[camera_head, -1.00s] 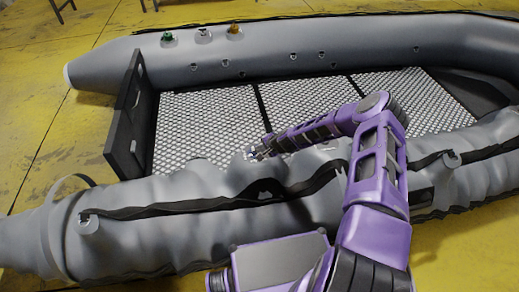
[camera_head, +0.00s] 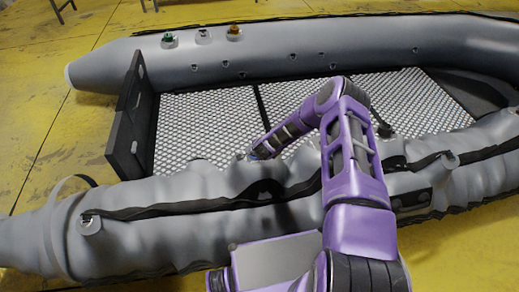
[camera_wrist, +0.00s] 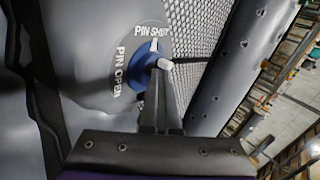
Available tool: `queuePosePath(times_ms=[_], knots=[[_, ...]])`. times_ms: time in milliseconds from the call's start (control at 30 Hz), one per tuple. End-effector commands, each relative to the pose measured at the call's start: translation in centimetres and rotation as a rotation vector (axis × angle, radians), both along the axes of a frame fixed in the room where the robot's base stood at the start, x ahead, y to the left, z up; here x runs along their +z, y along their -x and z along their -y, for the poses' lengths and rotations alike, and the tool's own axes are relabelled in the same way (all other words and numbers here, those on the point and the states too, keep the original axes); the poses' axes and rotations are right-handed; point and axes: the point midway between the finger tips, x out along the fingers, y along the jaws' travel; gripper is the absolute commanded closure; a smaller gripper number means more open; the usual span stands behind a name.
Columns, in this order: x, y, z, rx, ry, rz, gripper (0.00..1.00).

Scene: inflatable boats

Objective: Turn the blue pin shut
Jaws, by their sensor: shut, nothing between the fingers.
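The blue pin (camera_wrist: 143,75) is a round blue part on the near grey tube, large in the wrist view. A small white mark (camera_wrist: 154,45) at its rim lies by the "PIN SHUT" lettering (camera_wrist: 153,31). The "PIN OPEN" lettering (camera_wrist: 121,70) runs down its left side. My gripper (camera_wrist: 163,66) is shut and empty, its tips over the right part of the pin and hiding some of it. I cannot tell whether the tips touch it. In the head view my gripper (camera_head: 254,154) is small at the inner edge of the near tube.
The near tube (camera_head: 150,238) is wrinkled and the far tube (camera_head: 290,48) is smooth. A green valve (camera_head: 168,38) and an orange valve (camera_head: 234,31) sit on the far tube. The patterned floor (camera_head: 205,120) between the tubes is clear. A dark transom board (camera_head: 130,125) stands at the left.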

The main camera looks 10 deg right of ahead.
Motion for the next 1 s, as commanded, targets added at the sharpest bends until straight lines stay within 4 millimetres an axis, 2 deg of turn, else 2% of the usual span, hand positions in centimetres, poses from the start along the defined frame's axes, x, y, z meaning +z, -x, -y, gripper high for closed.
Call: queuePosePath(times_ms=[167, 500, 1000], knots=[[0.0, -0.4, -0.4, 0.001, 0.001, 0.007, 1.00], [0.2, -0.7, -1.1, -0.109, 0.020, 0.010, 1.00], [0.2, -0.7, -1.4, -0.114, 0.019, 0.010, 1.00]])
